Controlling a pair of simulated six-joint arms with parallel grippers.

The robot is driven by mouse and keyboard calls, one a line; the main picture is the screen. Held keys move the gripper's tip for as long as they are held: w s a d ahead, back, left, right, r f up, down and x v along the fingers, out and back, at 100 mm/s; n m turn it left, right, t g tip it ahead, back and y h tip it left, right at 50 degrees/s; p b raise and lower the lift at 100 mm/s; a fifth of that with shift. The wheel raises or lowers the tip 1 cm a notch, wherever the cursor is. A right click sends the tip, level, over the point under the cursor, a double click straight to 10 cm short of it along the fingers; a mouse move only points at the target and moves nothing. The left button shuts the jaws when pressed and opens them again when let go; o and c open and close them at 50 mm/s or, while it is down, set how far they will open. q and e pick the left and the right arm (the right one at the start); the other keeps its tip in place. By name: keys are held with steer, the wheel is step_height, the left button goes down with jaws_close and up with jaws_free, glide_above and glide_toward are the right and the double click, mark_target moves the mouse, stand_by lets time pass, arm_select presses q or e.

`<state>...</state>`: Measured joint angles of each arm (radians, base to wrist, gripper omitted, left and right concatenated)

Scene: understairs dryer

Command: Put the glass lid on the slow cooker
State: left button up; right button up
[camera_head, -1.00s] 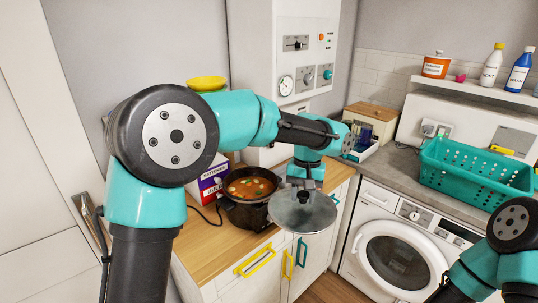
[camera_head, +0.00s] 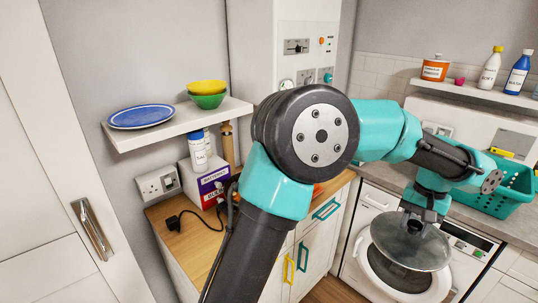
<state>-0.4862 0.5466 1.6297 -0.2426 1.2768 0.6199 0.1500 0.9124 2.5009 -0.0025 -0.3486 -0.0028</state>
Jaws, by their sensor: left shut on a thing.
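The glass lid (camera_head: 408,246) is a round, see-through disc with a dark knob, held roughly level. My left gripper (camera_head: 416,220) is shut on the knob from above. In the picture the lid hangs over the front of the washing machine, to the right of the wooden counter and apart from it. The slow cooker cannot be made out, as my left arm covers the part of the counter where it stood in the earlier frame. A small orange-red patch shows beside the arm, and I cannot tell what it is. My right gripper is out of view.
The wooden counter (camera_head: 190,245) holds a box (camera_head: 207,183) and a plug with a cable. A shelf (camera_head: 150,133) above carries a blue plate (camera_head: 142,116) and stacked bowls (camera_head: 207,93). A teal basket (camera_head: 505,200) sits on the grey counter above the washing machine (camera_head: 362,218).

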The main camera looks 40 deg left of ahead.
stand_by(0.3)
arm_select(q)
steer(key=a+r+n+t+h, duration=0.2)
steer(key=a+n, duration=1.3)
steer(key=a, duration=2.2)
steer(key=s+a+r+n, duration=0.1)
steer(key=s+a+n, duration=0.5)
steer(key=a, duration=0.6)
steer(key=shift+s+a+r+n, duration=0.15)
steer(key=shift+s+r+n, duration=0.2)
steer(key=shift+s, duration=0.45)
steer(key=shift+f, duration=0.1)
step_height(320, 180, down, 6)
steer(key=shift+f, duration=0.2)
steer(key=o, duration=1.2)
